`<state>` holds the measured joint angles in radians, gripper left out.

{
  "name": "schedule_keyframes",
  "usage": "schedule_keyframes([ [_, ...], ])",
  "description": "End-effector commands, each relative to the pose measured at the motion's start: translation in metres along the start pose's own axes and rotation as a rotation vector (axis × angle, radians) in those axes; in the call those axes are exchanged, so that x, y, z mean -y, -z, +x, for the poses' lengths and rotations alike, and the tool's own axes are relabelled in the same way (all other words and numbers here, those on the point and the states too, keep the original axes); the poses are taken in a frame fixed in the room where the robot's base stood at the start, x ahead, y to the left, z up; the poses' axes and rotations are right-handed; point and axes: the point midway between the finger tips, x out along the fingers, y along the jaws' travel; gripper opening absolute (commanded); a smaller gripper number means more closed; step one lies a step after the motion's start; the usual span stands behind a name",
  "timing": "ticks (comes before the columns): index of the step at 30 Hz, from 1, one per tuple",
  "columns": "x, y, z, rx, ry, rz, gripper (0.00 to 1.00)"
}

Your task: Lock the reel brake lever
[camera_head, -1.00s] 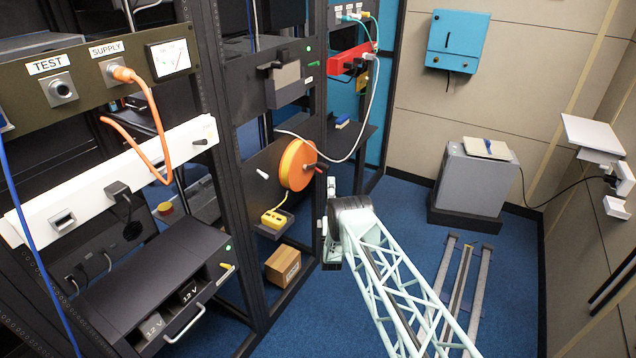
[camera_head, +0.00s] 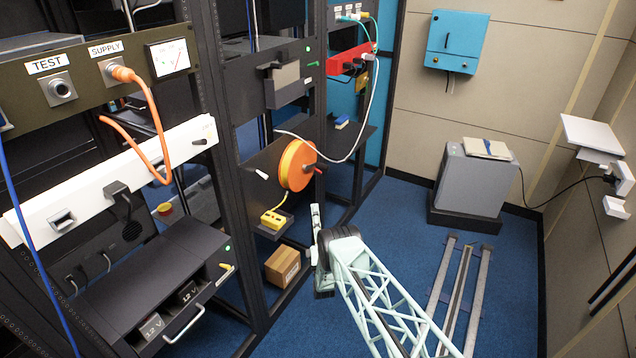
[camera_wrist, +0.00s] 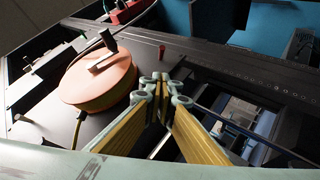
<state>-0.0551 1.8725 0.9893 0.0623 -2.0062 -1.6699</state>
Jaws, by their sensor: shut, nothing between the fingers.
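The orange reel (camera_head: 298,165) is mounted on a dark panel (camera_head: 257,158) in the rack; the reel also shows at left in the wrist view (camera_wrist: 97,82). A red-tipped peg (camera_wrist: 162,51) stands on the panel right of the reel. A short white-ended handle (camera_head: 262,174) is left of the reel in the head view. I cannot tell which of these is the brake lever. My gripper (camera_wrist: 161,83) is shut and empty, its fingertips right of the reel in the wrist view, with no visible contact.
A yellow box (camera_head: 272,218) sits on a small shelf below the reel, joined by a yellow cable. A cardboard box (camera_head: 282,266) stands lower down. A white cable (camera_head: 352,150) hangs right of the reel. Blue floor (camera_head: 400,215) is open to the right of the rack.

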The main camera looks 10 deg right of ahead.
Motion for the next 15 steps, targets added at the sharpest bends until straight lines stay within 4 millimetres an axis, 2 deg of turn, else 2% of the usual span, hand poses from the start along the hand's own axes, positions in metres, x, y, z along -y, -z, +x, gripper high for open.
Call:
schedule_keyframes([
  [15, 0.0014, 0.0000, 0.0072, 0.000, 0.000, 0.000, 0.00],
])
